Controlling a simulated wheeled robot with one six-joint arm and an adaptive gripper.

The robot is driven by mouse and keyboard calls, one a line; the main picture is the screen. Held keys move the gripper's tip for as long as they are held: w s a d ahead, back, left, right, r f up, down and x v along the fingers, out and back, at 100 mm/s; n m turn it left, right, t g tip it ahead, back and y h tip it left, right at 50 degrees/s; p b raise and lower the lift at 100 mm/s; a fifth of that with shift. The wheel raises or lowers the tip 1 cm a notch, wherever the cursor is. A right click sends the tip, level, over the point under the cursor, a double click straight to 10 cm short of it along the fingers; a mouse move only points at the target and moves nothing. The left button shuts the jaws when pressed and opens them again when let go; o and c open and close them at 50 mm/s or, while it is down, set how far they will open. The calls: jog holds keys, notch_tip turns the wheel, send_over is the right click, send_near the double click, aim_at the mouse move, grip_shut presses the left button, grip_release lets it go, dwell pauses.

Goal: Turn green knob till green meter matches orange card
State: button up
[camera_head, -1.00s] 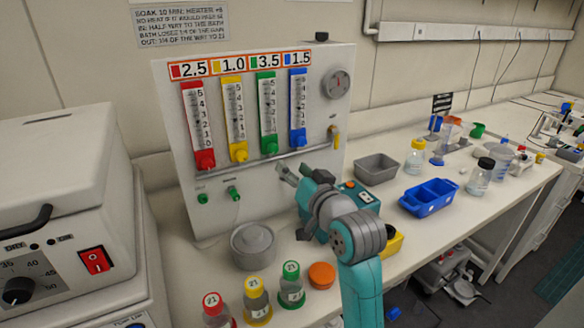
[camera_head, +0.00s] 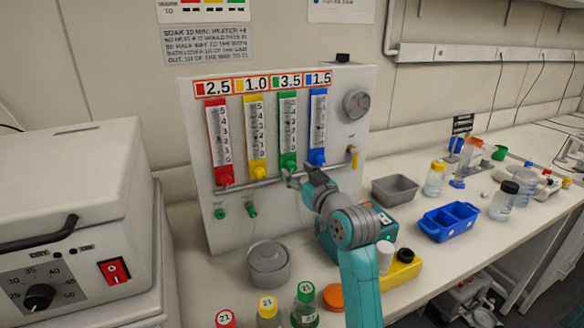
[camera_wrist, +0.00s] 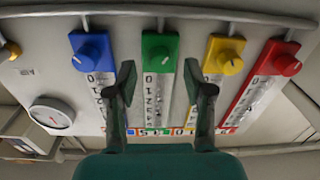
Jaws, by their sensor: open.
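The green meter (camera_head: 287,122) is the third of the coloured meters on the white panel, with a numbered scale. The green knob (camera_head: 288,161) is at its foot. In the wrist view the panel appears upside down, and the green knob (camera_wrist: 160,57) lies ahead of and between my open fingertips. My gripper (camera_wrist: 165,75) is empty; the head view shows it (camera_head: 292,178) just below the green knob. Whether it touches the knob I cannot tell. The orange-framed card (camera_head: 288,80) above the green meter reads 3.5. The meter's level is too small to read.
Red (camera_head: 225,176), yellow (camera_head: 257,172) and blue (camera_head: 316,157) knobs flank the green one. A pipe (camera_head: 270,179) runs just below them. A yellow-handled valve (camera_head: 352,153) and round gauge (camera_head: 357,104) are right. A grey pot (camera_head: 268,265) and bottles stand below.

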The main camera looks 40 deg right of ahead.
aim_at(294, 168)
jog(key=shift+x, duration=1.95)
jog(key=shift+c, duration=0.2)
grip_shut()
